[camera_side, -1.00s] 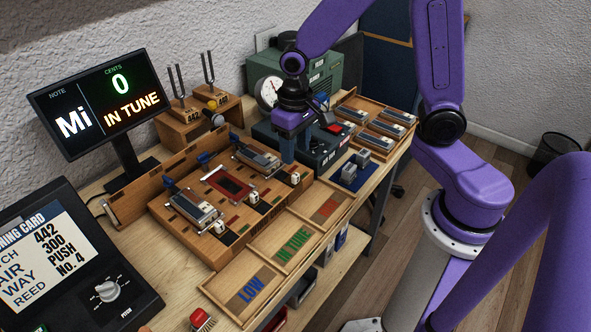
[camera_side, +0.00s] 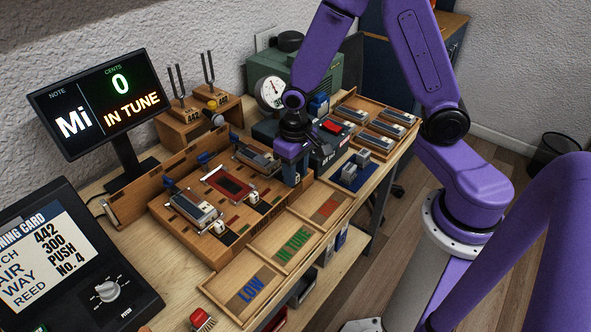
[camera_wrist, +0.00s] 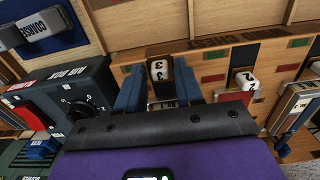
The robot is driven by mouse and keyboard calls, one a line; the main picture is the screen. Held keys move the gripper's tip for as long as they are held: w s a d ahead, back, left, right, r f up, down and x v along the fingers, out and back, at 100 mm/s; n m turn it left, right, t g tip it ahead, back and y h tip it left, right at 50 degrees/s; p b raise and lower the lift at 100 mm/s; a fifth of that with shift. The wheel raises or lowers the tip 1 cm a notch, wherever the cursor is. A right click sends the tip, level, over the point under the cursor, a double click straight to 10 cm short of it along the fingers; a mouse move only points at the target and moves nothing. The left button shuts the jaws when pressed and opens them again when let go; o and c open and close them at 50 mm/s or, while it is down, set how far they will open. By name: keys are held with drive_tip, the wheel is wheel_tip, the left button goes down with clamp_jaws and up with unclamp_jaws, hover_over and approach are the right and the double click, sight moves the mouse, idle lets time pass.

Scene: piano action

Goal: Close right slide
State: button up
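The right slide is a small white knob marked 3 (camera_wrist: 159,70) at the right end of the wooden tuning block (camera_side: 207,247). In the wrist view it sits between the two blue fingers of my gripper (camera_wrist: 159,84). The fingers stand apart on either side of it, with dark gaps, so I do not see a grip. In the side view my gripper (camera_side: 293,168) is low over the block's right end and hides this knob. The white knob marked 2 (camera_wrist: 243,80) and the left knob (camera_side: 219,226) stand along the same block.
A dark box with a dial and red switch (camera_side: 331,142) stands close to the right of my gripper. Labelled wooden trays (camera_side: 289,253) lie in front of the block. A blue holder with grey blocks (camera_side: 352,178) and a reed tray (camera_side: 351,101) are farther right.

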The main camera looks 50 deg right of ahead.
clamp_jaws()
drive_tip(key=shift+w, duration=2)
drive_tip(key=shift+o, duration=1.9)
unclamp_jaws()
drive_tip(key=shift+r, duration=0.15)
wheel_tip(320, 180, up, 17)
drive_tip(key=shift+r, duration=0.1)
